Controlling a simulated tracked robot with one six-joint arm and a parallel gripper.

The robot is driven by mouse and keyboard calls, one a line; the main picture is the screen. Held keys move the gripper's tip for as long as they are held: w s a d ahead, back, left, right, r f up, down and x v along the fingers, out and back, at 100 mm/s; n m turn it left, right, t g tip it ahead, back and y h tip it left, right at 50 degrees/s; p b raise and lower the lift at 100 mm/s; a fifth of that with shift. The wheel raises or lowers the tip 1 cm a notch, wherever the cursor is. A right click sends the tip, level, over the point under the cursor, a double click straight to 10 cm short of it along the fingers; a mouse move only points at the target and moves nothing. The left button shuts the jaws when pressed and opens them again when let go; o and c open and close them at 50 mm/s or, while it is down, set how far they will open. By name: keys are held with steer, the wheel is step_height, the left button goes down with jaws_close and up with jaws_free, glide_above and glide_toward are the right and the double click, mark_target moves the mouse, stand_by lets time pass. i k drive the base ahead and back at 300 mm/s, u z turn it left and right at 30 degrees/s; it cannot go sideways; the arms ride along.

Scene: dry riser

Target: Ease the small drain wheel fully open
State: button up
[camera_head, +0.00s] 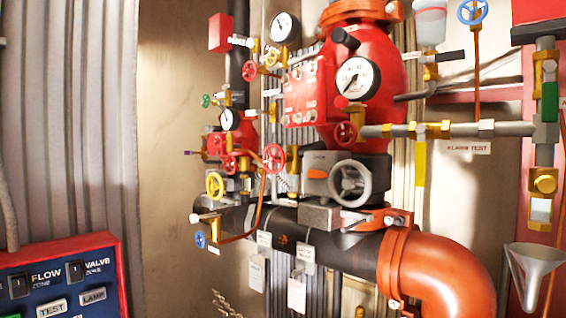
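Several small handwheels show on the red and black riser pipework, and no readable label tells me which is the drain wheel. A small blue wheel (200,240) sits low on the left, at the end of a copper tube. Another blue wheel (472,11) is at the top right. A yellow wheel (215,185), a red wheel (273,157), a second red wheel (345,133) and a green wheel (206,101) are also in view. I cannot tell how far any wheel is turned. My gripper is not in view.
A large grey handwheel (350,183) is at centre, below a pressure gauge (357,78). An orange elbow pipe (436,268) and a funnel (535,270) are at lower right. A control panel (62,282) is at lower left. Hanging tags and thin tubes crowd the pipework.

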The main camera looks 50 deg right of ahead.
mark_target(229, 164)
steer(key=z, duration=1.5)
